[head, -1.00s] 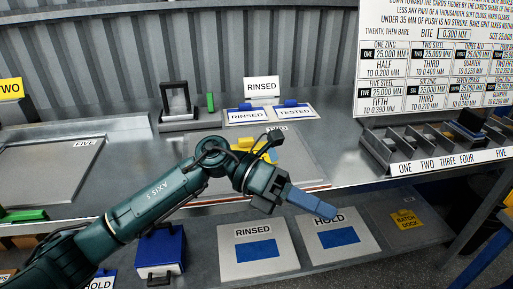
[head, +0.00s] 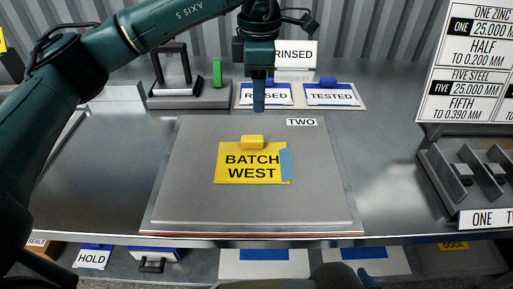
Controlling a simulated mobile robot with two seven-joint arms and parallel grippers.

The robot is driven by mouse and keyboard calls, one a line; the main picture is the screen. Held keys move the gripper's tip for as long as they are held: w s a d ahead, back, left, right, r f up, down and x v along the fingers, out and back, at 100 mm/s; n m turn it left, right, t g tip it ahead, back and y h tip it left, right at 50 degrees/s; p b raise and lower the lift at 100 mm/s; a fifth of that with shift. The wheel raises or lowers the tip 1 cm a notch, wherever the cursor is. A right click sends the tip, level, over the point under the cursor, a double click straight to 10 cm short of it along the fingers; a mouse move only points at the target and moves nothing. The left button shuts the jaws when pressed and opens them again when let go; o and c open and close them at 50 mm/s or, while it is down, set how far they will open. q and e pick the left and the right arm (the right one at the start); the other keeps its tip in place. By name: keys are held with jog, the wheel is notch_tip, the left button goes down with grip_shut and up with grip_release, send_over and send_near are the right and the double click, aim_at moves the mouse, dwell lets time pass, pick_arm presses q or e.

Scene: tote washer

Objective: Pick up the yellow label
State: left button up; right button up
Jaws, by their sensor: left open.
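The yellow label (head: 235,173) reads BATCH WEST. It lies on the grey plate marked TWO (head: 190,205), near the plate's middle. It has a raised yellow grip block (head: 252,142) at its far edge and a blue strip (head: 285,166) on its right side. My left gripper (head: 258,108) points down above the far part of the plate, beyond the label in the picture. It is open, empty and apart from the label. Its blue fingers overlap in this view, so the gap between them is hidden.
Behind the plate stand a RINSED sign (head: 297,55), two blue-edged cards, RINSED (head: 275,98) and TESTED (head: 331,97), and a dark frame with a green block (head: 217,73). A divided tray (head: 440,175) is at right. The bench (head: 385,160) is clear on both sides of the plate.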

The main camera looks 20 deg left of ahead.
pick_arm(q)
send_over(259, 137)
jog(key=f, duration=0.5)
jog(key=shift+w+a+f, duration=0.15)
jog(key=shift+w, duration=0.15)
jog(key=shift+s+f+p, duration=0.2)
jog(key=shift+f+p, duration=0.05)
jog(key=shift+f, duration=1.15)
jog(key=shift+s+f+p, duration=0.15)
jog(key=shift+f+p, duration=0.05)
jog(key=shift+f, duration=1.15)
grip_shut()
